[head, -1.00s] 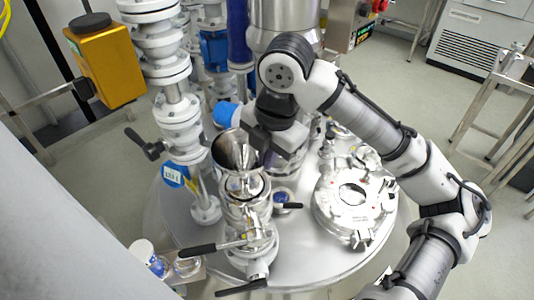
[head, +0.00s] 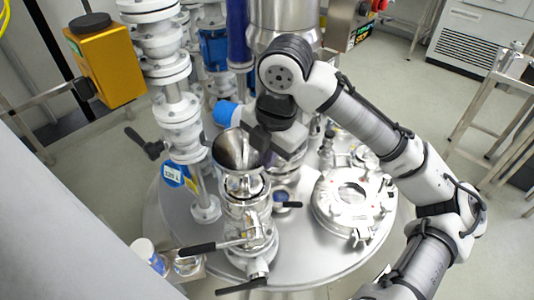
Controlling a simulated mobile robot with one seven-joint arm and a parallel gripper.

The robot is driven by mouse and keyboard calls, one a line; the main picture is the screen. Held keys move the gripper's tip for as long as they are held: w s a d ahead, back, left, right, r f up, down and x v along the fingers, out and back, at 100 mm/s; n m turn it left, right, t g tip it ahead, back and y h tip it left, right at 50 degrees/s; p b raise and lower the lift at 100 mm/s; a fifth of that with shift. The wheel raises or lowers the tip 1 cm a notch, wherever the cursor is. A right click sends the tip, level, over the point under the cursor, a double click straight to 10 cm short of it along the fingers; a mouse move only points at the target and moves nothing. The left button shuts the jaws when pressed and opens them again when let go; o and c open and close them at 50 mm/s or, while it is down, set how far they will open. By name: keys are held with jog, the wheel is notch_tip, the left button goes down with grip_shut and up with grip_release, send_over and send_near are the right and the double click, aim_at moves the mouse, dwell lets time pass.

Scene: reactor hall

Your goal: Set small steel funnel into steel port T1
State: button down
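The small steel funnel (head: 229,150) is upright, with its wide mouth facing up, above the top opening of the vertical steel port column (head: 243,210) in the middle of the vessel lid. Its narrow end meets the column's top in this view; I cannot see how deep it sits. My gripper (head: 268,150) is at the right side of the funnel's rim, its dark fingers overlapping the rim in the picture. The fingertips are partly hidden by the gripper body, so I cannot tell whether they grip the rim.
A round clamped hatch (head: 350,195) sits on the lid (head: 290,255) to the right. White flanged piping (head: 178,110) stands close on the left. A black-handled valve (head: 215,246) sticks out low on the column. A small white-lidded jar (head: 144,249) stands at the lower left.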

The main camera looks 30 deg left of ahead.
jog(key=shift+f+b, duration=0.35)
jog(key=shift+f, duration=0.25)
jog(key=c, duration=2.1)
grip_release()
jog(key=o, duration=0.5)
jog(key=shift+r, duration=0.1)
jog(key=r, duration=0.4)
jog(key=d+r, duration=0.1)
jog(key=r, duration=0.4)
jog(key=d+r, duration=0.1)
jog(key=r, duration=0.3)
jog(key=shift+s+d+r+p, duration=0.1)
jog(key=shift+d+r+p, duration=0.1)
jog(key=shift+p, duration=0.2)
jog(key=shift+a, duration=0.1)
